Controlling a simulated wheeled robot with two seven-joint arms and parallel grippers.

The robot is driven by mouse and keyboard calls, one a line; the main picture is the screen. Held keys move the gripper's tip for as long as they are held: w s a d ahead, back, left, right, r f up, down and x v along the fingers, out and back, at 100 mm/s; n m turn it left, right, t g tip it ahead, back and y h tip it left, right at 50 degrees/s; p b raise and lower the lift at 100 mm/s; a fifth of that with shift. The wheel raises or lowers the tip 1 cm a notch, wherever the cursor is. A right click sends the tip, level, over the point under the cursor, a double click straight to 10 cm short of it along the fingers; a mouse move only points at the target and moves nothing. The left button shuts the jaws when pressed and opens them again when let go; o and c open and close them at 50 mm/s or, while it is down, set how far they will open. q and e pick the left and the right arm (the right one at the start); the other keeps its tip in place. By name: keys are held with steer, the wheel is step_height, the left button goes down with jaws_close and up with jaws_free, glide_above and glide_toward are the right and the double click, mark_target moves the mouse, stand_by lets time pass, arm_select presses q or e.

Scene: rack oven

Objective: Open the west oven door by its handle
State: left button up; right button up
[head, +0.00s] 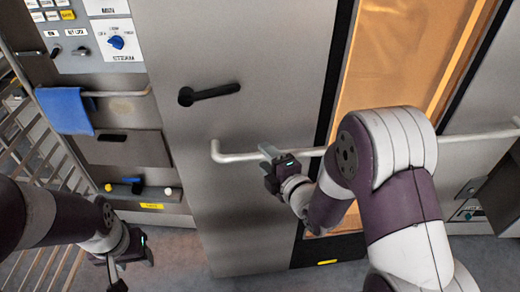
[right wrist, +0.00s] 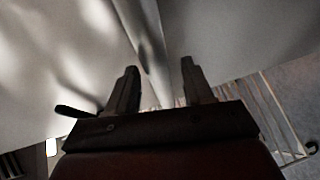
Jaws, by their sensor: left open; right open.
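The oven door (head: 225,50) is a grey panel with a lit orange window (head: 395,60), and looks closed. A long pale bar handle (head: 235,157) runs across it, partly hidden behind my right arm. A black lever (head: 212,94) sits higher on the panel. My right gripper (head: 266,153) is open at the bar, near its left end. In the right wrist view, a pale bar (right wrist: 147,50) passes between the open fingers (right wrist: 159,68); I cannot tell whether they touch it. My left gripper (head: 123,268) is open and empty, low at the left, away from the door.
A control panel (head: 85,35) with a blue knob is at the upper left. A blue cloth (head: 64,110) hangs on a short rail below it. A wire rack (head: 40,150) stands at the far left edge. Some floor shows at the bottom of the head view.

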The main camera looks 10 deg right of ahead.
mark_target(259, 153)
steer(key=x, duration=0.3)
steer(key=shift+w+a+r, duration=0.1)
steer(key=shift+a, duration=0.05)
steer(key=shift+w, duration=0.3)
jaws_close()
steer(key=shift+s, duration=0.1)
